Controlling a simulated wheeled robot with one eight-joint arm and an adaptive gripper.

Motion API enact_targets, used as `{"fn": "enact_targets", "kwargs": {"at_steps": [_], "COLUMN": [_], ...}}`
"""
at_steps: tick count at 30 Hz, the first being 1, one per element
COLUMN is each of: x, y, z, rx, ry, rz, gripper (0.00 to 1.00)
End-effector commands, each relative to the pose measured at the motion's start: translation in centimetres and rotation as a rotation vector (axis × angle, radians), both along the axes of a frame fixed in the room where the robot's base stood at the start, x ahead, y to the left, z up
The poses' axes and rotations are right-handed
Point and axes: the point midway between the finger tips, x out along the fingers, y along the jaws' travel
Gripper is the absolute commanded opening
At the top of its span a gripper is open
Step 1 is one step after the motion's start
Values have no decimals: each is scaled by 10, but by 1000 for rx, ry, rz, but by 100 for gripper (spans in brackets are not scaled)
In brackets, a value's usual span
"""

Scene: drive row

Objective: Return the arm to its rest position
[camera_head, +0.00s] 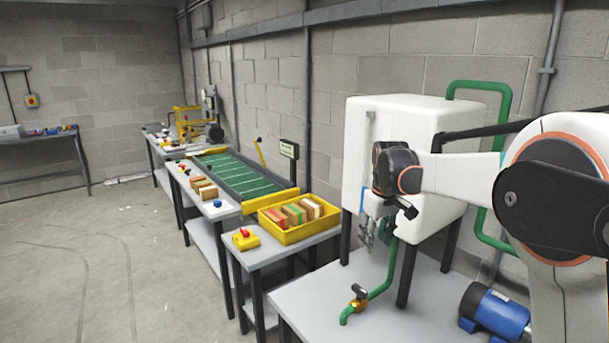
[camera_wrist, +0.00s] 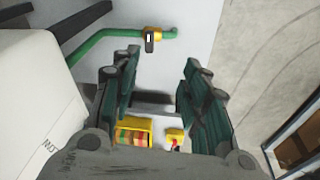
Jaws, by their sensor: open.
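My gripper (camera_head: 372,232) hangs at the end of my bent arm, in front of the white cabinet (camera_head: 440,130) in the head view. In the wrist view my gripper (camera_wrist: 155,85) has its two dark green fingers well apart, with nothing held between them. Grey tabletop shows below the fingers. My arm reaches in from the right of the head view, and its lower part is cut off by the frame edge. The gripper is small in the head view and its fingertips are hard to make out there.
A blue motor (camera_head: 493,310) lies right. A yellow crate (camera_head: 270,226) of blocks and a red-button box (camera_head: 245,239) stand on the table beyond. Open floor lies left.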

Motion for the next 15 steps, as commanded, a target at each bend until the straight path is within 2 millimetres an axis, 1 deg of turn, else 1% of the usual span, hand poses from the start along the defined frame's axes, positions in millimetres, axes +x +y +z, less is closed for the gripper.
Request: {"fn": "enact_targets", "kwargs": {"at_steps": [1, 6, 8, 12, 15], "x": [-16, -64, -82, -124, -155], "y": [0, -1, -1, -2, -2], "z": [11, 39, 46, 59, 64], "rx": [3, 16, 22, 35, 46], "ry": [-17, -75, -94, -143, -177], "rz": [-15, -70, -91, -135, -167], "gripper": [42, 42, 42, 42, 42]}}
